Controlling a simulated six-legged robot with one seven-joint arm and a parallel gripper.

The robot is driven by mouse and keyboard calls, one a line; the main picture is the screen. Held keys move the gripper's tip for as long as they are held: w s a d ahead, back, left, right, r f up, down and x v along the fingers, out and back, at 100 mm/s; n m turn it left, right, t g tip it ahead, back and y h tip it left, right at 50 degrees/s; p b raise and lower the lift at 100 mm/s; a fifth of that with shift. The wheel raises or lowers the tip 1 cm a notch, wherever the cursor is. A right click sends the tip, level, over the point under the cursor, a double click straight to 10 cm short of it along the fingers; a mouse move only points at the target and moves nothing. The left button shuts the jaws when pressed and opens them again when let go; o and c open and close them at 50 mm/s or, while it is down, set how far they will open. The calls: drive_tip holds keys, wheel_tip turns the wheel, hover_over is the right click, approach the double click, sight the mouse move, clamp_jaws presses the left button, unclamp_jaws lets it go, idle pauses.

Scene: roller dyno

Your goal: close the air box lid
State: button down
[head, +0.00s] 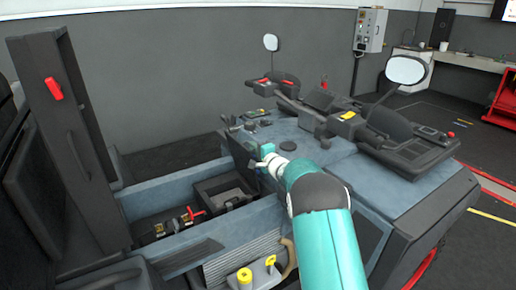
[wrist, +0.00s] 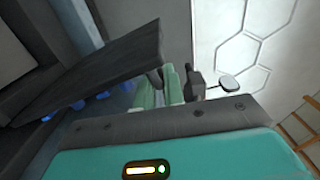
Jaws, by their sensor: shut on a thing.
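The air box (head: 208,188) is a dark open-topped box set in the blue-grey compartment behind the handlebars. A dark panel that looks like its lid (head: 240,152) stands raised at the box's right side, so the box is open. In the wrist view a dark flat plate, apparently this lid (wrist: 95,75), slants up to the right. My gripper (head: 262,158) is at the lid's right upper edge. In the wrist view its pale green fingers (wrist: 166,88) are closed at the plate's end. The exact contact is hidden.
A tall dark panel with a red handle (head: 53,89) stands upright at the left. Red-handled parts (head: 190,214) lie in the compartment. The handlebars (head: 300,105) and mirrors (head: 406,70) rise beyond my gripper. Yellow-capped fittings (head: 245,276) are at the near side. Space above the box is clear.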

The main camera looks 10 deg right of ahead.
drive_tip(key=s+a+f+n, duration=0.3)
drive_tip(key=a+f+n, duration=0.1)
drive_tip(key=a, duration=0.3)
drive_tip(key=s+a+f+n, duration=0.3)
drive_tip(key=a+f+n, duration=0.2)
drive_tip(key=a, duration=0.3)
drive_tip(key=shift+s+a+f+n, duration=0.25)
drive_tip(key=shift+a+f+n, duration=0.05)
drive_tip(key=shift+f, duration=0.2)
drive_tip(key=c, duration=1.5)
unclamp_jaws()
drive_tip(key=shift+s+a+r, duration=0.1)
drive_tip(key=shift+d, duration=0.2)
drive_tip(key=v, duration=1.3)
drive_tip(key=shift+s+d, duration=0.2)
drive_tip(key=shift+s, duration=0.05)
